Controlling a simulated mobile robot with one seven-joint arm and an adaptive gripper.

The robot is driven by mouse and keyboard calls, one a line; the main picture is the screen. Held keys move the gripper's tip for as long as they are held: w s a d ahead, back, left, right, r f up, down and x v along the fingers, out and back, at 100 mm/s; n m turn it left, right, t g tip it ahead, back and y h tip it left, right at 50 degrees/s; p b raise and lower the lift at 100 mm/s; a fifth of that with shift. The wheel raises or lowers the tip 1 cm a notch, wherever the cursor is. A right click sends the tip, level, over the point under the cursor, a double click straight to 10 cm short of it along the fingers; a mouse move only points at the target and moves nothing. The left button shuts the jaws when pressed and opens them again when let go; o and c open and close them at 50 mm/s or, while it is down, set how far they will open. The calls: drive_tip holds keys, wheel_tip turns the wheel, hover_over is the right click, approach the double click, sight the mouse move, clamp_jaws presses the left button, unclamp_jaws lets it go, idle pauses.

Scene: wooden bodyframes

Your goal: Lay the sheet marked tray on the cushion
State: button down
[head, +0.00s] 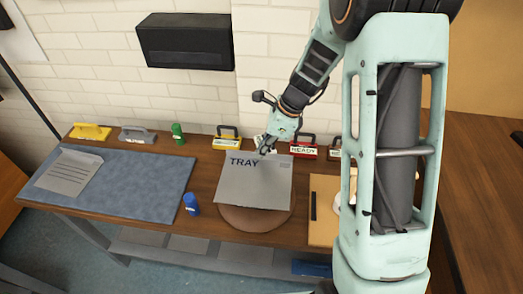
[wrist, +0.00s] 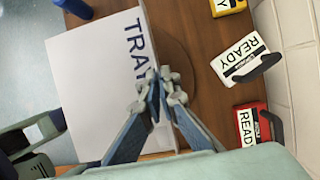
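The pale grey sheet marked TRAY (head: 255,182) is over the round brown cushion (head: 258,222) and covers most of it. My gripper (head: 267,150) is at the sheet's back edge, near the end of the word TRAY. In the wrist view the fingers of my gripper (wrist: 162,90) close together on the edge of the sheet (wrist: 95,75). A strip of the cushion (wrist: 178,58) shows beyond that edge. I cannot tell whether the sheet touches the cushion.
A blue mat (head: 150,200) with another printed sheet (head: 70,172) lies at left. A blue bottle (head: 191,204) stands between mat and cushion. Handled blocks line the back, including a red READY block (head: 303,148). A tan board (head: 323,228) with a black bar lies right.

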sight(264, 159)
wheel_tip(264, 159, down, 4)
drive_tip(key=b, duration=0.3)
drive_tip(key=shift+f+b, duration=0.75)
drive_tip(key=shift+f, duration=0.2)
drive_tip(key=shift+f, duration=0.2)
idle(1.1)
drive_tip(key=c, duration=2.1)
unclamp_jaws()
drive_tip(key=shift+o, duration=0.3)
drive_tip(key=o, duration=0.5)
